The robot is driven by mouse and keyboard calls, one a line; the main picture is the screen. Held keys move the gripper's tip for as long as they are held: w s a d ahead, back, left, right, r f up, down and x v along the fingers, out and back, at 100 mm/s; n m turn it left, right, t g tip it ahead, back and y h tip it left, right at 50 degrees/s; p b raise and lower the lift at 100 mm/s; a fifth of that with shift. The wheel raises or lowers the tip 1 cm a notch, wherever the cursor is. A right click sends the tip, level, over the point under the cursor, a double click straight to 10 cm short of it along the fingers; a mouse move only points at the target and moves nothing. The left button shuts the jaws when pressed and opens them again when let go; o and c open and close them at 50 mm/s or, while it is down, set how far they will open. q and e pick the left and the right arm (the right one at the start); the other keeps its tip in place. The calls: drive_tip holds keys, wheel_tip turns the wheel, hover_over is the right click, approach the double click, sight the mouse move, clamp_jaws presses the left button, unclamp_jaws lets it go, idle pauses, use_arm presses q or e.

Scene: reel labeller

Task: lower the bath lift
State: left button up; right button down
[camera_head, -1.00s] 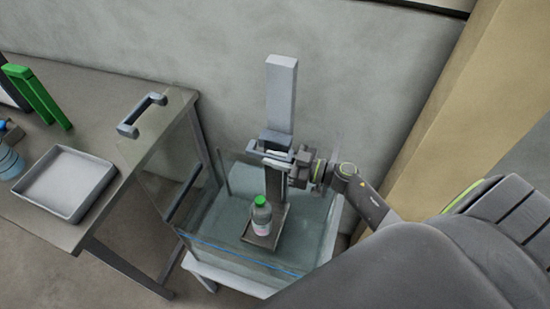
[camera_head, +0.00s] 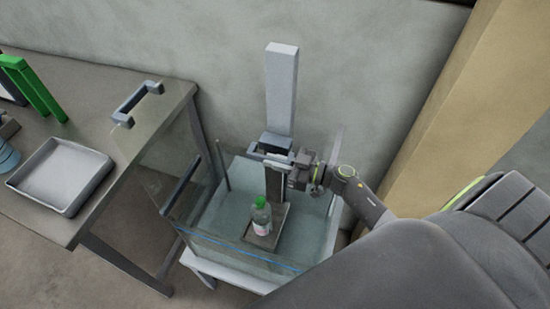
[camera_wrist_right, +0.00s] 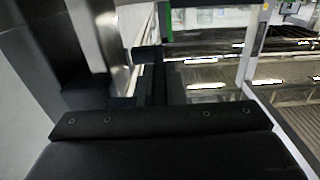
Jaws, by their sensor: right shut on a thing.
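The bath lift has a tall grey post (camera_head: 282,90) behind a clear tank (camera_head: 215,215). A dark carriage (camera_head: 276,142) rides on the post, with a pale handle bar in front. A small platform (camera_head: 277,232) hangs inside the tank and carries an upright bottle (camera_head: 261,218) with a green cap. My right gripper (camera_head: 288,166) comes from the right and is shut on the lift's handle; the fingertips are partly hidden there. In the right wrist view, dark gripper parts fill the foreground and the grip itself is unclear. My left gripper is not in view.
The table (camera_head: 120,150) at left holds a grey tray (camera_head: 60,177), a green frame (camera_head: 32,88) and a blue object (camera_head: 6,158). A tan pillar (camera_head: 425,140) stands behind my right arm.

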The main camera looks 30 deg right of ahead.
drive_tip(key=c, duration=1.5)
unclamp_jaws()
drive_tip(key=shift+r, duration=0.1)
wheel_tip(320, 180, up, 10)
drive_tip(key=shift+f+p, duration=0.1)
drive_tip(key=shift+p, duration=0.9)
